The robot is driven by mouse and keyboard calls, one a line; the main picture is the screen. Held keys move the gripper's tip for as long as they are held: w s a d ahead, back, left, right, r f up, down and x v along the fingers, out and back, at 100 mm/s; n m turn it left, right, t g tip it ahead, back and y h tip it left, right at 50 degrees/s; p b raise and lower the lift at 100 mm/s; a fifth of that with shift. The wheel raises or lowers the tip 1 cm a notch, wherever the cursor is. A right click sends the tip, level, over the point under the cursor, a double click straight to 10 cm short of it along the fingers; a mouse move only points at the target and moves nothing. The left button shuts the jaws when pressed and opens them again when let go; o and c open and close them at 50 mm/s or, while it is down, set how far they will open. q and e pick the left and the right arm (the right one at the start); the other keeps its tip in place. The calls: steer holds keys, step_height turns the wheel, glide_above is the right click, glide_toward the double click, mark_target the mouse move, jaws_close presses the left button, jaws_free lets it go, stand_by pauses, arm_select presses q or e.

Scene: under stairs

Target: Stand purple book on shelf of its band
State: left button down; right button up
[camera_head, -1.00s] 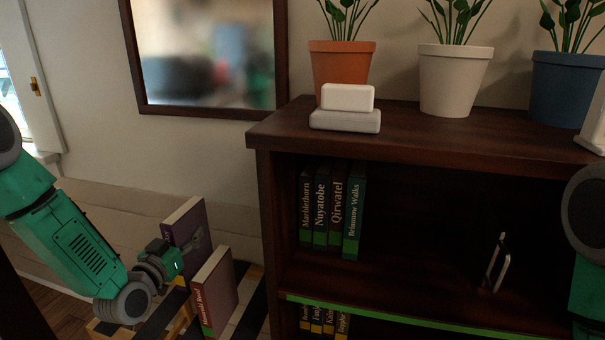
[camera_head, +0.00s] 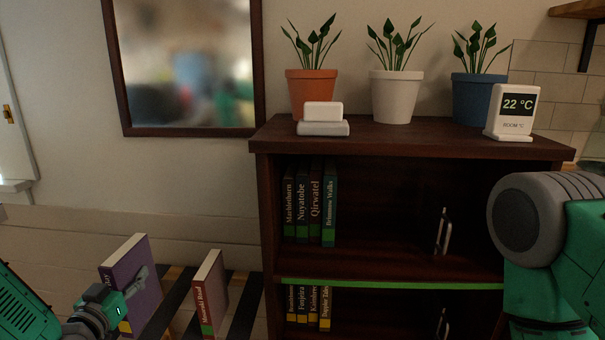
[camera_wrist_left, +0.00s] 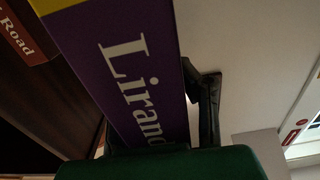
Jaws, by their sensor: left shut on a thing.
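The purple book (camera_head: 122,268) is upright and slightly tilted at the lower left. A yellow band (camera_head: 125,327) shows at its foot. My left gripper (camera_head: 141,279) is shut on it, one dark finger lying across its side. In the left wrist view the purple spine (camera_wrist_left: 135,70) reads "Liran…", with a finger beside it. The dark bookcase (camera_head: 268,215) stands to the right. Its upper shelf has a green edge strip (camera_head: 375,284) and green-banded books (camera_head: 303,205). Yellow-banded books (camera_head: 308,306) stand on the lower shelf. My right gripper is out of view.
A red book with a green band (camera_head: 209,295) stands between the purple book and the bookcase. Metal bookends (camera_head: 443,232) stand on the right of the shelves, with free room left of them. Plant pots (camera_head: 396,97) and a thermometer display (camera_head: 510,112) are on top.

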arm_select(q)
steer(key=s+d+r+y+p, duration=0.1)
steer(key=s+d+r+p, duration=0.25)
steer(key=d+r, duration=0.5)
steer(key=s+d+r+p, duration=0.3)
steer(key=d+r+p, duration=0.2)
steer(key=r, duration=0.6)
steer(key=s+f, duration=0.6)
steer(key=f, duration=0.6)
steer(key=shift+s+f+n, duration=0.2)
steer(key=shift+f+n, duration=0.15)
steer(key=shift+n, duration=0.05)
